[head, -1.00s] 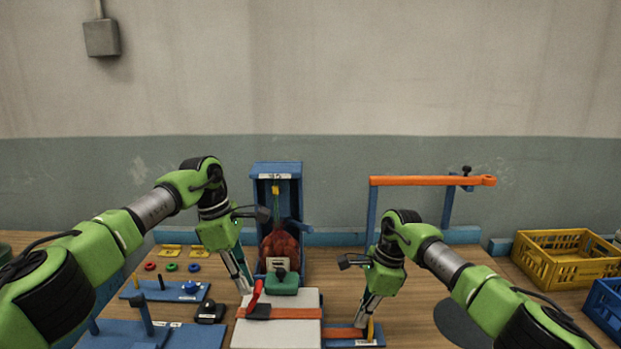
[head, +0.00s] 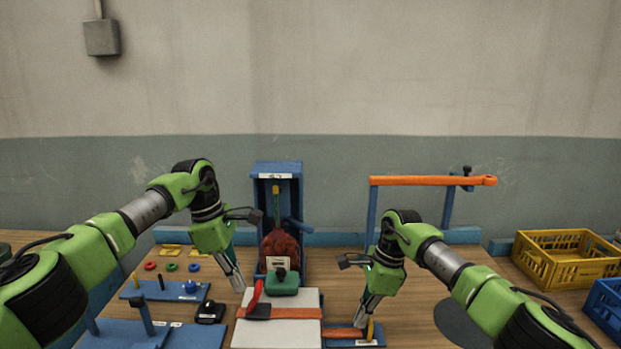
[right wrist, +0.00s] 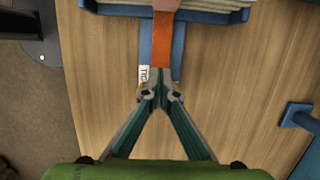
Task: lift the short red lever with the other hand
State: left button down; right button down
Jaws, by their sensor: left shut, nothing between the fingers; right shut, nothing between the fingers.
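The short red lever (head: 256,292) rises at a tilt from a black buckle (head: 258,312) on the orange strap (head: 295,313), which crosses a pale flat stack (head: 275,335). My left gripper (head: 240,290) is shut and empty, its tips just left of the lever; I see no clear contact. My right gripper (head: 359,324) is shut over the blue plate at the strap's right end. In the right wrist view its tips (right wrist: 160,75) meet at the end of the orange strap (right wrist: 166,35), and nothing shows between them.
A blue upright frame (head: 278,170) with a reddish-brown bundle (head: 280,248) and a green block (head: 283,284) stands behind the stack. An orange bar (head: 420,181) spans blue posts at back right. Crates (head: 565,262) stand far right. Blue fixtures (head: 150,335) fill the left front.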

pick_arm(q)
jog(key=shift+a+f, duration=0.1)
jog(key=shift+a, duration=0.25)
pick_arm(e)
jog(key=shift+d+f, duration=0.1)
jog(key=shift+d, duration=0.1)
pick_arm(q)
jog(key=shift+a+f, duration=0.3)
jog(key=shift+a, duration=0.25)
jog(key=shift+a+f, duration=0.45)
jog(key=shift+a+f, duration=0.1)
jog(key=shift+f, duration=0.05)
jog(key=shift+a+f, duration=0.3)
jog(key=shift+f, duration=0.05)
jog(key=shift+f, duration=0.1)
